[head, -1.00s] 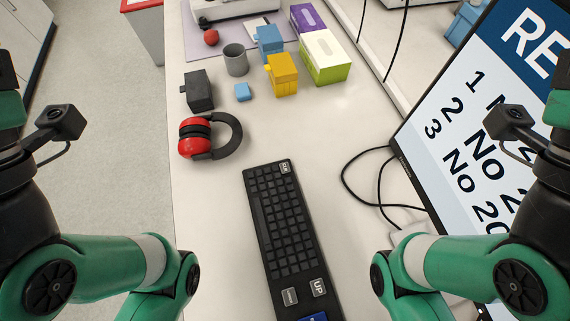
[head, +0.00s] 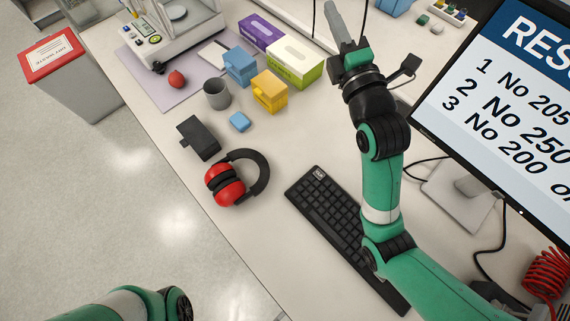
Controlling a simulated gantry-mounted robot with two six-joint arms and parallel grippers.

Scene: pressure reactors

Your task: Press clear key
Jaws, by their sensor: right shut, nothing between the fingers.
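The black keyboard (head: 330,213) lies on the white bench, right of centre in the head view. A light-labelled key (head: 319,174) sits at its far end; the small label looks like a clear key. My right gripper (head: 331,10) is shut and empty, raised well beyond the keyboard near the top edge of the view. My right arm crosses over the keyboard's right side and hides some of its keys. My left gripper is out of view; only part of my left arm shows at the lower left.
Red ear defenders (head: 226,185), a dark box (head: 199,138), a blue block (head: 240,122), a grey mug (head: 217,94) and a yellow container (head: 270,92) stand left of the keyboard. A monitor (head: 500,110) stands at right. The bench before the ear defenders is clear.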

